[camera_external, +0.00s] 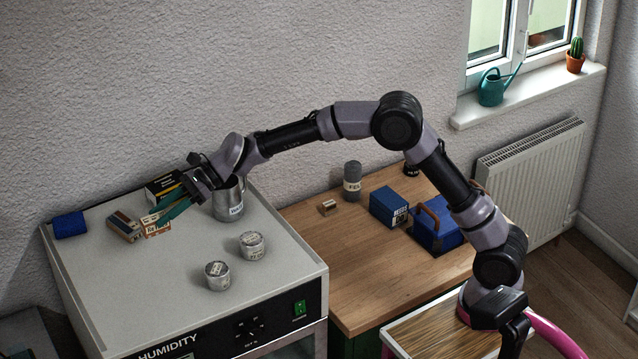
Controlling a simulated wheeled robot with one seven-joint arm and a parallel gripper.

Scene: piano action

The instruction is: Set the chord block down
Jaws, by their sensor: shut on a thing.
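My gripper (160,217), with teal fingers, reaches down over the left part of the grey humidity cabinet's top (185,285). It is shut on a small orange and white labelled block (156,227), which I take to be the chord block. The fingers hide part of this block. It is at or just above the cabinet top; I cannot tell if it touches. A brown and blue box (124,226) is close beside it on the left.
A blue block (69,224) lies at the left edge. Two silver tins (217,275) stand nearer the front. The cabinet's front left top is clear.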

